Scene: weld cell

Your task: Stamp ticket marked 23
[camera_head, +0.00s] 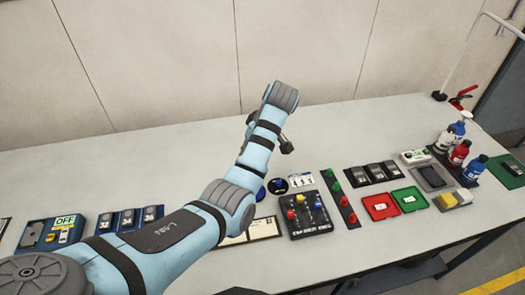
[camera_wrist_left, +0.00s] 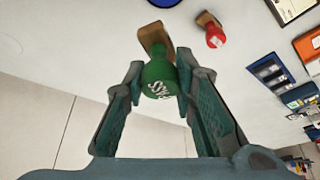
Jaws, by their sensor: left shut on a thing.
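In the left wrist view my left gripper (camera_wrist_left: 160,68) is shut on a stamp with a green handle (camera_wrist_left: 158,80) and a brown block at its far end. White lettering on the handle seems to read PASS. A second stamp, with a red handle (camera_wrist_left: 215,38), is beside it, apart from the gripper. In the head view my arm hides the held stamp and most of the gripper.
A dark panel with coloured knobs (camera_head: 305,216) and a cream board (camera_head: 264,227) lie near my forearm. Blue numbered blocks (camera_head: 127,219) lie left, black ones (camera_head: 376,173) right. Several bottles (camera_head: 459,152) stand far right.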

